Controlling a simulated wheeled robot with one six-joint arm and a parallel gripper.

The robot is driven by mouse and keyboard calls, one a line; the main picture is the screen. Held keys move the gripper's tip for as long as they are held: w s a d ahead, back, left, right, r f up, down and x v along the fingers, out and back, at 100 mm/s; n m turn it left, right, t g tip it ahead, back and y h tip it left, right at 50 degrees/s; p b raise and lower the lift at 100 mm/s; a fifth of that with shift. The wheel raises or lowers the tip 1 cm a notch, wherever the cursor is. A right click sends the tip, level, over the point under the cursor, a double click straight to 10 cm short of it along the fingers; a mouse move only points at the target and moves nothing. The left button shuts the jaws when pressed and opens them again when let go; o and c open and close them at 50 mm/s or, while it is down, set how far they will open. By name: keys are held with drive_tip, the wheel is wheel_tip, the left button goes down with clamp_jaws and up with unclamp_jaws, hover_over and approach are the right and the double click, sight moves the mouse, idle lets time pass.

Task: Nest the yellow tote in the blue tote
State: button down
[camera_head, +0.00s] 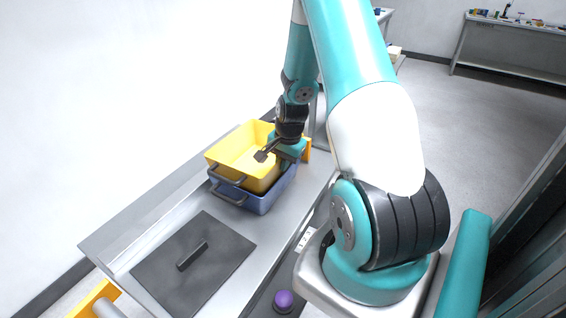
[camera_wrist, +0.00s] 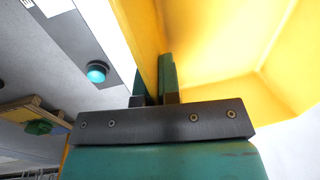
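The yellow tote (camera_head: 228,150) sits upright within the rim of the blue tote (camera_head: 257,202), with its upper walls above the blue rim. Both stand on the metal bench, their dark handles one above the other at the near end. I cannot tell whether the yellow tote is fully seated. My gripper (camera_wrist: 155,88) is at the yellow tote's right wall, with one finger on each side, closed on that wall in the wrist view. The yellow tote also fills the right of the wrist view (camera_wrist: 220,45). The blue tote's far side is hidden.
A dark square plate with a handle (camera_head: 194,258) lies on the bench (camera_head: 150,225) left of the totes. A purple button (camera_head: 285,300) is near the front edge, and a teal button (camera_wrist: 97,72) shows in the wrist view. A wall stands behind the bench.

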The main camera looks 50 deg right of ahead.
drive_tip(key=shift+f+b, duration=0.5)
drive_tip(key=shift+f, duration=0.2)
drive_tip(key=c, duration=1.2)
unclamp_jaws()
drive_tip(key=shift+c, duration=0.2)
wheel_tip(320, 180, up, 13)
drive_tip(key=p, duration=1.1)
